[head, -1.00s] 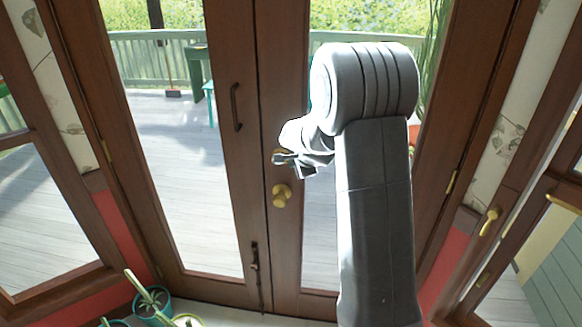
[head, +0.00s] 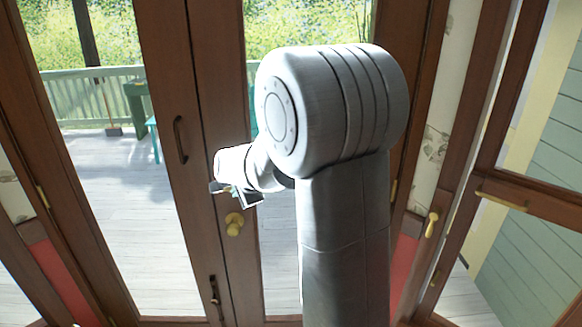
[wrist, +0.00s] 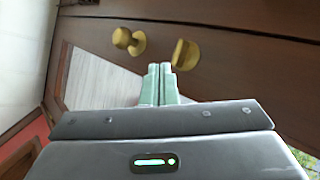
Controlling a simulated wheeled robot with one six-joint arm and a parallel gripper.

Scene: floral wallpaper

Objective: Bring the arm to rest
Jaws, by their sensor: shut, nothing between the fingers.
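My gripper (head: 236,192) shows in the head view left of my raised grey arm, in front of the double doors' middle. In the wrist view its two pale green fingertips (wrist: 159,70) are together with nothing between them. A round brass door knob (head: 234,223) is just below the gripper in the head view. In the wrist view the knob (wrist: 129,41) is up and left of the fingertips, and a brass latch piece (wrist: 185,53) is just beyond them. I cannot tell the exact gap to the door. My arm hides part of the right door.
Brown wooden double doors (head: 205,120) with glass panes stand in front of me. A dark pull handle (head: 180,140) is on the left door. A side door with a brass handle (head: 432,222) is at right. A deck with a green railing (head: 90,95) lies outside.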

